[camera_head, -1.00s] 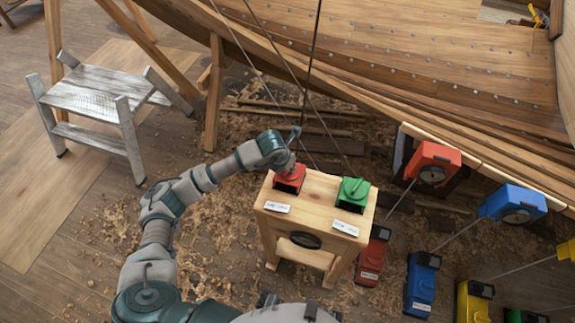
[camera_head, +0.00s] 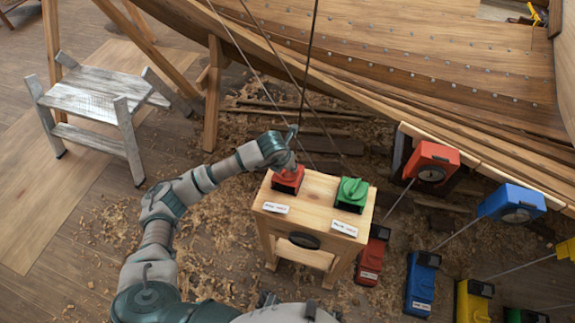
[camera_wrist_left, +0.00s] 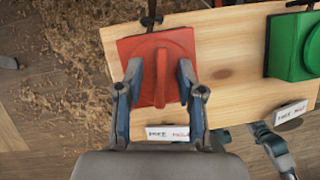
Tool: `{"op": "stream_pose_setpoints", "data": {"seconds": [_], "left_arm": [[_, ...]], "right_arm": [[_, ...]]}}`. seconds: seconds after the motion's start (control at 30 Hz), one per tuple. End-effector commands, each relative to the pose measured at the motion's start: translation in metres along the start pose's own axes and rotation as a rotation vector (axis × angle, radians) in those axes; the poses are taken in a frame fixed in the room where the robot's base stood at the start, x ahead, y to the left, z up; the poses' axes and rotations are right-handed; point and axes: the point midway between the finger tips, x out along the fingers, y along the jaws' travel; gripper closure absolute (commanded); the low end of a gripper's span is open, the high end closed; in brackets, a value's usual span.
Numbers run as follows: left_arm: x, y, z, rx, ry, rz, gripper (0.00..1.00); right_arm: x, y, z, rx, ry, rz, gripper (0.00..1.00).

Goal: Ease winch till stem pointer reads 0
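The red winch (camera_head: 289,180) sits on the left of a wooden stand's top, and the green winch (camera_head: 351,192) on its right. My left gripper (camera_wrist_left: 160,78) is over the red winch. Its two fingers stand apart on either side of the raised red handle (camera_wrist_left: 162,80), with a visible gap to it. The red winch's label (camera_wrist_left: 168,133) is partly covered by my gripper. The green winch also shows in the wrist view (camera_wrist_left: 291,45). I cannot pick out a stem pointer or read any value.
The wooden stand (camera_head: 318,187) has a dark oval (camera_head: 304,240) on its front. To the right are a red gauge box (camera_head: 432,160), a blue one (camera_head: 512,203) and several floor boxes joined by rods. A step stool (camera_head: 98,100) stands left. The hull (camera_head: 400,50) fills the back.

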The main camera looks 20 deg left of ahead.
Motion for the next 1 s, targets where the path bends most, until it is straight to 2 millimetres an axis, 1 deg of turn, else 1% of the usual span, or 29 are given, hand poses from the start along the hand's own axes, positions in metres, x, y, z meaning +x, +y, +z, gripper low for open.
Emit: {"op": "stream_pose_setpoints", "data": {"seconds": [0.17,0.27,0.37,0.6,0.7,0.83,1.0], "left_arm": [[0.000,0.000,-0.002,0.001,0.003,0.000,0.62],[-0.006,0.000,-0.002,0.000,0.003,-0.001,0.62],[-0.021,0.000,-0.001,0.002,0.001,0.000,0.62],[-0.075,0.000,0.001,0.002,0.000,0.000,0.62],[-0.094,0.000,0.001,0.002,0.001,0.000,0.62],[-0.110,0.000,0.001,0.001,0.003,0.000,0.62],[-0.117,0.000,0.001,0.000,0.003,0.000,0.62]], "right_arm": [[0.000,-0.002,0.001,0.001,0.000,-0.002,0.44],[-0.001,-0.002,0.002,0.001,0.001,-0.002,0.44],[-0.001,-0.001,0.002,0.001,0.001,-0.001,0.44],[-0.001,-0.001,0.001,0.001,0.001,-0.001,0.44],[-0.001,-0.001,0.001,0.001,0.001,0.000,0.44],[0.000,0.000,0.001,0.000,0.001,0.000,0.44],[0.000,0.000,0.001,0.000,0.000,0.000,0.44]]}}
